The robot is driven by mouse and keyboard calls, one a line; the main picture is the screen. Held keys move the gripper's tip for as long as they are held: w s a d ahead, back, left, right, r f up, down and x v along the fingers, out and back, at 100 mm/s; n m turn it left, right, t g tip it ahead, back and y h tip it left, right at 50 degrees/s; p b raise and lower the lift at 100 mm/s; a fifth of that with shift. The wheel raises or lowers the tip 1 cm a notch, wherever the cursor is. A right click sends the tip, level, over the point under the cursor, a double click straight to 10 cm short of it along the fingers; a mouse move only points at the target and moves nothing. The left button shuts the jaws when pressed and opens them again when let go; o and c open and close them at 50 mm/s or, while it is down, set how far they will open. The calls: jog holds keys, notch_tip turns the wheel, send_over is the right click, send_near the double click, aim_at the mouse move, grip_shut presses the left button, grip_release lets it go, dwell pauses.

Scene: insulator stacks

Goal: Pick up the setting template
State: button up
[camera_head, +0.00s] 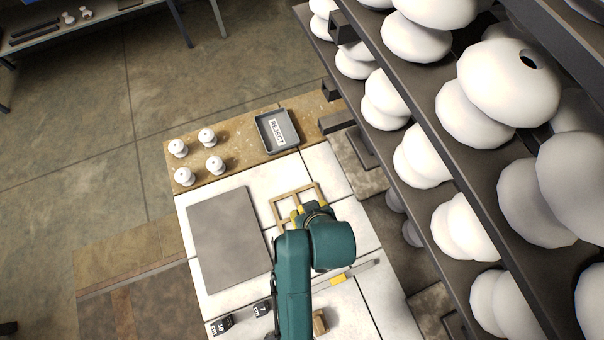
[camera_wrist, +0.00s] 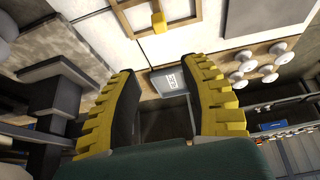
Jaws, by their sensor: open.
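The setting template appears to be the flat wooden frame (camera_head: 282,198) with crossbars, lying on the white tiled tabletop. In the wrist view, part of the frame (camera_wrist: 196,28) shows at the top edge, with a small yellow block (camera_wrist: 159,23) on its near bar. My gripper (camera_head: 297,212) is over the near side of the frame in the head view, and my arm hides part of it. In the wrist view my gripper (camera_wrist: 160,66) has its two yellow-and-black fingers wide apart, with nothing held between them. The frame lies beyond the fingertips there.
A grey plate (camera_head: 228,238) lies left of the frame. A REJECT tray (camera_head: 292,139) and several white insulators (camera_head: 207,136) stand on the back wooden strip. Shelves (camera_head: 425,105) of large white insulators crowd the right. Labelled blocks (camera_head: 221,325) and a yellow-handled tool (camera_head: 340,279) lie nearer.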

aim_at(301, 209)
jog(key=shift+g, duration=0.5)
jog(key=x, duration=0.4)
jog(key=s+b+x, duration=0.1)
jog(key=x, duration=0.3)
jog(key=b+x, duration=0.1)
jog(key=x, duration=0.3)
jog(key=shift+s+f, duration=0.35)
jog(key=shift+f, duration=0.1)
jog(key=b+x, duration=0.1)
jog(key=x, duration=0.5)
jog(key=shift+w+d+b, duration=0.2)
jog(key=shift+b, duration=0.2)
jog(key=shift+r, duration=0.1)
grip_shut()
